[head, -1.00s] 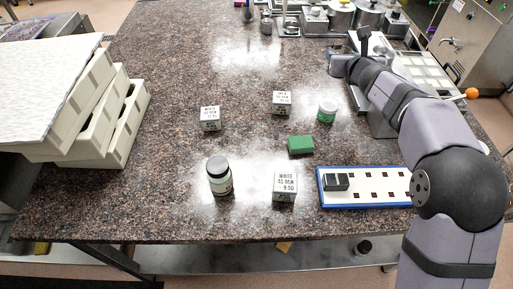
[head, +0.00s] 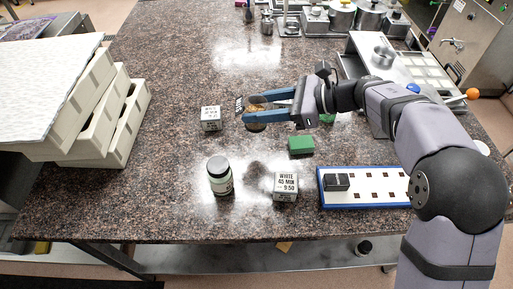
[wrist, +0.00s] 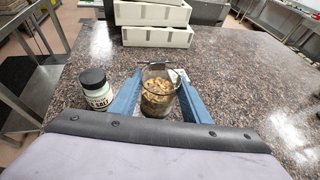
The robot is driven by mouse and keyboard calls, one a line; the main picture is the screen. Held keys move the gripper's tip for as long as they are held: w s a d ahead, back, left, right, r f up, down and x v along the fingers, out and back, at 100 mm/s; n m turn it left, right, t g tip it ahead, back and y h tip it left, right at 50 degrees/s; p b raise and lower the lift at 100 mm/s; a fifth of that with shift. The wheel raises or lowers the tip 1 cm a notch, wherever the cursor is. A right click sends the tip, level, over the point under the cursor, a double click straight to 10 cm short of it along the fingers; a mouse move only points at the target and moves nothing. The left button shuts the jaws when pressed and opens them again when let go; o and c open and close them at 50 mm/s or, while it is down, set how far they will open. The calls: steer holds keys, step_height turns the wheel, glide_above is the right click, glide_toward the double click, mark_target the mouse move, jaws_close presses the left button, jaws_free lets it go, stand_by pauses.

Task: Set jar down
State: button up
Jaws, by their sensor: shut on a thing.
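My gripper (head: 256,104) is shut on a clear glass jar (wrist: 158,98) filled with brown pieces. In the wrist view the jar looks upright between the two blue fingers. In the head view the jar (head: 256,126) is partly covered by the fingers, over the middle of the speckled granite counter (head: 160,75). I cannot tell whether its base touches the counter.
A labelled cube (head: 210,118) stands left of the jar; another (head: 239,105) is mostly hidden by my fingers. A dark-lidded salt jar (head: 220,176), a WHITE-labelled cube (head: 286,186), a green block (head: 301,144) and a blue-edged board (head: 365,201) stand nearer. Cream bins (head: 110,130) are left.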

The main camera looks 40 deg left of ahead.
steer(key=shift+f+p, duration=1.45)
steer(key=shift+f, duration=3.55)
steer(key=shift+f+b, duration=0.2)
steer(key=shift+b, duration=0.15)
steer(key=o, duration=1.1)
steer(key=shift+r+p, duration=0.2)
steer(key=shift+p, duration=0.1)
steer(key=shift+w+r, duration=0.1)
steer(key=b+v, duration=0.3)
steer(key=v, duration=0.7)
steer(key=shift+w+d, duration=0.25)
steer(key=shift+d, duration=0.05)
steer(key=shift+w+d+r, duration=0.25)
steer(key=shift+d, duration=0.25)
